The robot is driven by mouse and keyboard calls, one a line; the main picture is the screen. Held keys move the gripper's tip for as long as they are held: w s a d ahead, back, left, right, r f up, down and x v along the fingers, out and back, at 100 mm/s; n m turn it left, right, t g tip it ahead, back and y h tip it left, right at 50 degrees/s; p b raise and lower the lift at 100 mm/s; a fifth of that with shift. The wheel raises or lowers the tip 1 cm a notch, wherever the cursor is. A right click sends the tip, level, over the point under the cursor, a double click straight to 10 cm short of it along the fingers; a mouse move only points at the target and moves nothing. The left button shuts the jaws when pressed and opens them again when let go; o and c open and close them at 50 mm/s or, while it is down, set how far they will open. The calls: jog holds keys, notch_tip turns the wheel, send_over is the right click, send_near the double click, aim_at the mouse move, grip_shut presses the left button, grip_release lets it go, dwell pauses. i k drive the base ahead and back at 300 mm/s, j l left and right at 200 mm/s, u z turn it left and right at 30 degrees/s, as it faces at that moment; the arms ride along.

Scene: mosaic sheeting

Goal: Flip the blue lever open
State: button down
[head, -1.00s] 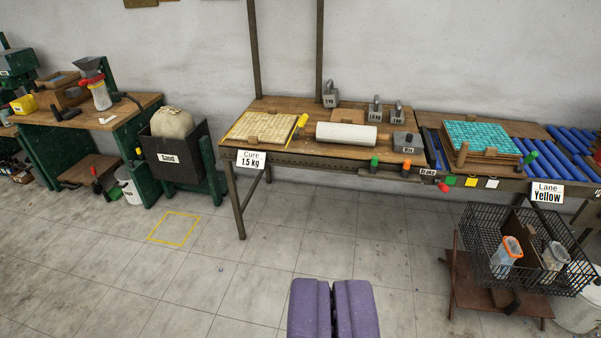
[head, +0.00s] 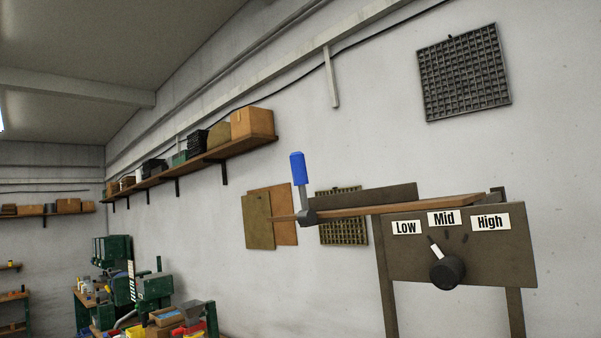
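The blue lever (head: 297,168) has a blue grip on a grey metal rod. It stands nearly upright, with its top leaning slightly left. Its foot joins a dark pivot (head: 307,217) at the left end of a narrow wooden top, on a stand with a brown metal panel (head: 500,258). I cannot tell from its pose whether it is open or closed. My gripper is not in this view, and nothing is seen touching the lever.
The panel carries a black knob (head: 447,271) below Low, Mid and High labels; its white pointer aims between Low and Mid. A loaded wall shelf (head: 213,157) runs behind at left. Dark grids and brown boards hang on the wall. Green machines (head: 153,290) stand at lower left.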

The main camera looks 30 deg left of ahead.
aim_at(306, 217)
jog(key=i+u, duration=0.35)
jog(key=i, duration=0.2)
jog(key=i+l+u, duration=0.2)
jog(key=i+u, duration=0.15)
jog(key=i, duration=0.15)
jog(key=i+l+u, duration=0.35)
jog(key=i, duration=0.2)
